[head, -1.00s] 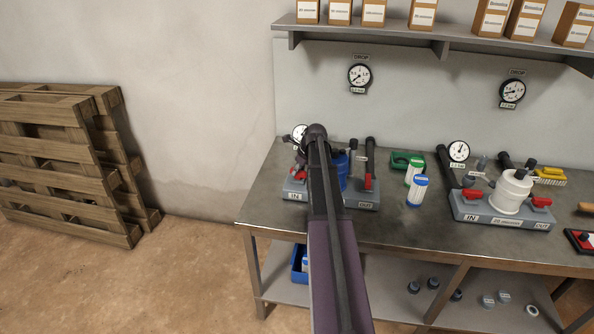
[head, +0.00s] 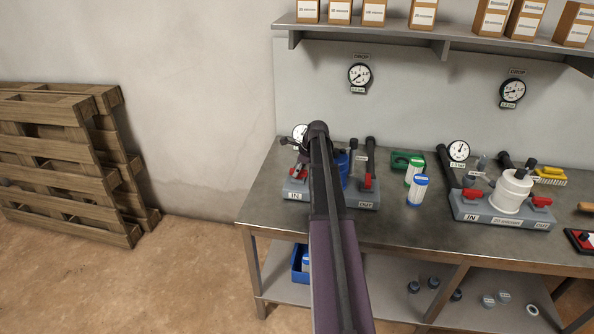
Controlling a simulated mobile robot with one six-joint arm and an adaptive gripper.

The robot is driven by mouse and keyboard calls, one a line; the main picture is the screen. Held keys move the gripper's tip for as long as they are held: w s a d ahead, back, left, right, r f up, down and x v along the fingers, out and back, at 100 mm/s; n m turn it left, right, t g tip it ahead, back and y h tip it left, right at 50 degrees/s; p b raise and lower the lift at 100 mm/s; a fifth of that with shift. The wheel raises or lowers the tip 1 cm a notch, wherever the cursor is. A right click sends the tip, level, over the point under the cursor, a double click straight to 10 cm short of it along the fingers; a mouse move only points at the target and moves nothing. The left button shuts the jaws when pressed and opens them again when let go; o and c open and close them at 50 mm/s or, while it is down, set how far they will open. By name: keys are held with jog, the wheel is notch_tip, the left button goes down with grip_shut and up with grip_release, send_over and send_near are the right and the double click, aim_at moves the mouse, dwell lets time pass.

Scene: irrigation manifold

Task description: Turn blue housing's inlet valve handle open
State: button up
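The blue housing (head: 342,168) stands on a grey base on the bench, mostly hidden behind my arm. The base carries an IN label (head: 295,196) at its left and an OUT label at its right. The inlet valve's red handle (head: 300,175) is above the IN label; only a little red shows, and its angle cannot be read. My gripper (head: 297,165) is at this inlet valve, dark and small in the head view. Its fingers are largely lost against the valve, so contact and opening cannot be told. The red outlet handle (head: 367,181) is upright on the right.
A white housing (head: 512,190) with red handles stands on a second base to the right. A blue-labelled cup (head: 417,191) and a green tray (head: 402,161) stand between. A gauge (head: 299,132) is behind the inlet valve. The bench's front middle is clear.

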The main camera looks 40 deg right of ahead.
jog(key=shift+m, duration=0.3)
dwell(0.4)
jog(key=m+h, duration=0.1)
jog(key=m, duration=0.1)
jog(key=m+t, duration=0.1)
jog(key=m, duration=0.1)
jog(key=shift+d+m+h, duration=0.1)
jog(key=shift+m+h, duration=0.2)
jog(key=shift+h, duration=0.1)
jog(key=shift+p+v, duration=0.8)
jog(key=shift+v, duration=0.05)
jog(key=p+v, duration=1.2)
jog(key=v, duration=0.1)
jog(key=s+a+f+n+g, duration=0.1)
jog(key=a+n, duration=0.9)
jog(key=a, duration=0.5)
jog(key=s+a+n+g, duration=0.1)
jog(key=s+a+n, duration=0.1)
jog(key=a+n, duration=0.8)
jog(key=shift+a+f+g+b, duration=0.35)
jog(key=shift+a+f+g, duration=0.05)
jog(key=shift+a, duration=2.4)
